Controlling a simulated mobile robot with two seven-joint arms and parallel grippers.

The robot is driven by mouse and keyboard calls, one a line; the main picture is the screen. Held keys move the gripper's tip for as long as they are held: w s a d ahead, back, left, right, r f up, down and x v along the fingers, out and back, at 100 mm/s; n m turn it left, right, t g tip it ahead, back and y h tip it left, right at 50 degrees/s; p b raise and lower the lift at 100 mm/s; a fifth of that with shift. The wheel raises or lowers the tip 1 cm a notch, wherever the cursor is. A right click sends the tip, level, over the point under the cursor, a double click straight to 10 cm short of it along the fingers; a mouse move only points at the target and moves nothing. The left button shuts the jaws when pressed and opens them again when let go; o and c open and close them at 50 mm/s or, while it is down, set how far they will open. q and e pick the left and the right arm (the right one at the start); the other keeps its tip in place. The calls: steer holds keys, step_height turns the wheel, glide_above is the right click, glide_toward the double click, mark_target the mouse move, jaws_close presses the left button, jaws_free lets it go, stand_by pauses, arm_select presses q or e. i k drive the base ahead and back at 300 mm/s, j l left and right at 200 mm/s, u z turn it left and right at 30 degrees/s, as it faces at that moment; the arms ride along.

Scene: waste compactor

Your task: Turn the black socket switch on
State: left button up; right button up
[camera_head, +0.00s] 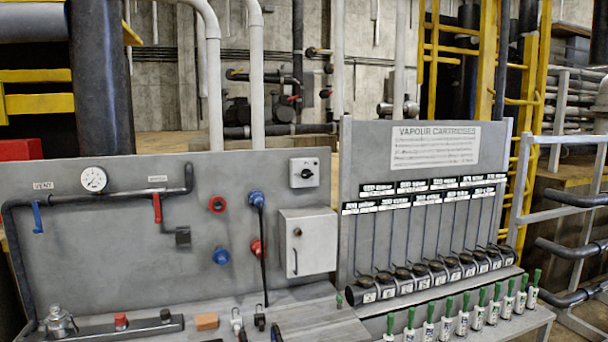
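A light grey box (305,180) with a round black rotary switch (306,173) is mounted near the top right of the grey back panel, above a closed grey cabinet. It is too small to tell which position the knob is in. A black cable (263,250) hangs from a blue plug (256,199) in the panel, left of the switch box. Neither of my grippers shows in the head view.
A grey cabinet (308,243) is below the switch. Red and blue sockets, a gauge (94,179) and pipes with blue and red levers are on the panel. Small items lie on the bench (312,320). Green-topped cartridges (463,315) stand at right before the vapour cartridges board (436,147).

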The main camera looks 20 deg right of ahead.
mark_target(306, 173)
steer(key=i+l, duration=0.2)
steer(key=l, duration=0.2)
steer(key=i+l, duration=0.25)
steer(key=l, duration=0.15)
steer(key=i+l, duration=0.2)
steer(key=l, duration=0.2)
steer(key=i+l, duration=0.2)
steer(key=l, duration=0.2)
steer(key=i+l, duration=0.25)
steer(key=l, duration=0.15)
steer(key=k+z, duration=0.05)
